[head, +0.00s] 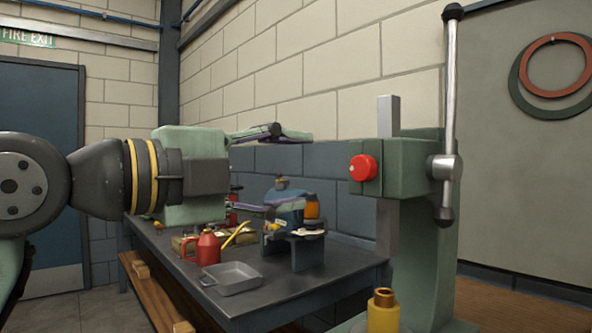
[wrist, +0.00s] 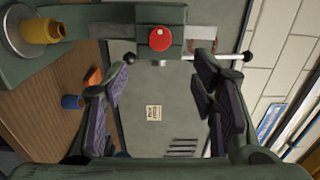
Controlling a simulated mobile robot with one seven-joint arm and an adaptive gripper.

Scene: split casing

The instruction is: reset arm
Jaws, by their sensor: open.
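My gripper (head: 290,170) is held level in the head view, pointing right, with its two fingers spread wide apart. It is open and nothing shows between the fingers. In the wrist view my gripper (wrist: 165,105) also shows open, with a gap between its dark pads. Beyond it stands a green press (head: 405,170) with a red button (head: 363,168) and a metal lever bar (head: 450,110). The press's red button also shows in the wrist view (wrist: 160,39). The fingertips are apart from the press.
A dark workbench (head: 275,300) behind the gripper bears a red oil can (head: 207,248), a grey tray (head: 233,279) and a small stand (head: 300,254). A yellow brass-topped cylinder (head: 383,312) sits at the press's base. A blue door (head: 40,170) is at the far left.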

